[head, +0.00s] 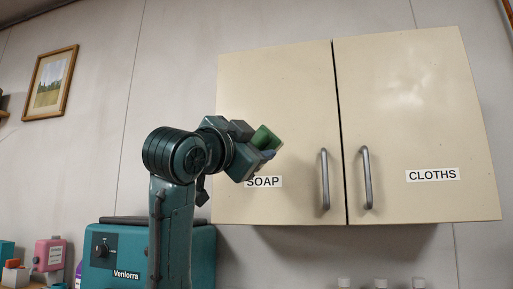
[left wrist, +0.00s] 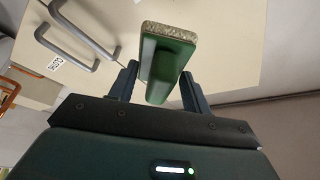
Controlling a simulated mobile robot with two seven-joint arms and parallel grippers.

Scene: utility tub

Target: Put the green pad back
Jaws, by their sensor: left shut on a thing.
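A green pad (head: 265,138) is held in my left gripper (head: 256,148), which is raised in front of the left door of a cream wall cabinet. In the left wrist view the pad (left wrist: 170,65) stands out between the two fingers (left wrist: 158,88), with a rough tan layer along its outer end. The left cabinet door (head: 275,95) is labelled SOAP, and the gripper partly covers that label. The right door (head: 420,110) is labelled CLOTHS. Both doors are shut. The cabinet's inside is hidden. My right gripper is in neither view.
Each door has a grey bar handle near the middle seam, the left one (head: 325,180) and the right one (head: 366,178). A teal Venlorra machine (head: 125,262) stands below at the left. A pink container (head: 50,255) is farther left. Several white caps (head: 380,283) show at the bottom.

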